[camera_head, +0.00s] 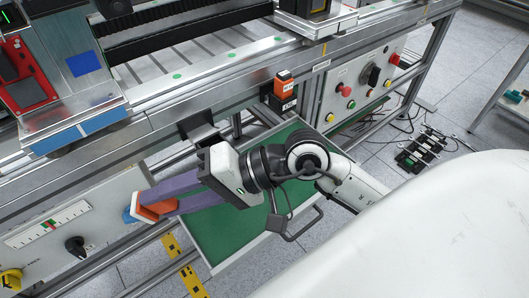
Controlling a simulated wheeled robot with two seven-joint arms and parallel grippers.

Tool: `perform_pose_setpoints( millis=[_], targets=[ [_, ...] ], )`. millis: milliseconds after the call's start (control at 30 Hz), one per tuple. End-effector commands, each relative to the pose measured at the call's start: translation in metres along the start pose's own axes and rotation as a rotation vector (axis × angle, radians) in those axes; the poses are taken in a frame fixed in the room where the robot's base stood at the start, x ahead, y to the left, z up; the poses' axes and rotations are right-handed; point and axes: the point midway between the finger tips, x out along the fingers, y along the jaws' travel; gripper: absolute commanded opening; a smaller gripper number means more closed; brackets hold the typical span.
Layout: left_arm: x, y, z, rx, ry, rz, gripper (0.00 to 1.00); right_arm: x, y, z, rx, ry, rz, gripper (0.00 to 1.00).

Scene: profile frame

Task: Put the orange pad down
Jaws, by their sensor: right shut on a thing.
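My right gripper (143,207) reaches in from the right, with its long purple fingers pointing left over the green-bottomed drawer. It is shut on the orange pad (156,209), which shows between and beside the fingertips. A small blue piece (129,215) shows just past the fingertips; I cannot tell whether it belongs to the pad or to the panel behind. The fingers hide part of the pad. My left gripper is not in view.
The green drawer (232,228) stands open under the gripper, its visible floor bare. A control panel (75,225) with knobs lies to the left. The machine's metal rail (230,88) runs behind. An orange and black block (284,84) sits on the frame. A button box (355,90) is farther right.

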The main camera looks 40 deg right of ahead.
Motion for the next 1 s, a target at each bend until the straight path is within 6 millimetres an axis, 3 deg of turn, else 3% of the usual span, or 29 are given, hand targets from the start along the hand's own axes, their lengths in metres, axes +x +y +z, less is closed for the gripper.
perform_pose_setpoints(
  millis=[100, 267, 400, 533, 667, 800, 1000],
  targets=[
    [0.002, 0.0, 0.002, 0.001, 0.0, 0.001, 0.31, 0.026, -0.001, 0.019, -0.068, -0.128, 0.12, 0.19],
    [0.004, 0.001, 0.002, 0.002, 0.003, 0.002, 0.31, 0.05, 0.012, 0.042, -0.155, -0.268, 0.296, 0.19],
    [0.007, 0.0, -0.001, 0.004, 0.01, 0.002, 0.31, 0.064, 0.032, 0.054, -0.243, -0.36, 0.46, 0.19],
    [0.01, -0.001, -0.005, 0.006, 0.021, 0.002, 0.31, 0.069, 0.061, 0.055, -0.332, -0.419, 0.638, 0.19],
    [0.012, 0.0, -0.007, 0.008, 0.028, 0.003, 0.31, 0.06, 0.101, 0.033, -0.409, -0.436, 0.843, 0.19],
    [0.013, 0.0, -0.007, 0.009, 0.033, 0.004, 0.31, 0.038, 0.13, -0.004, -0.432, -0.414, 0.99, 0.19],
    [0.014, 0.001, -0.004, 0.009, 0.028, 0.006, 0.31, 0.007, 0.145, -0.049, -0.412, -0.375, 1.106, 0.19]
  ],
)
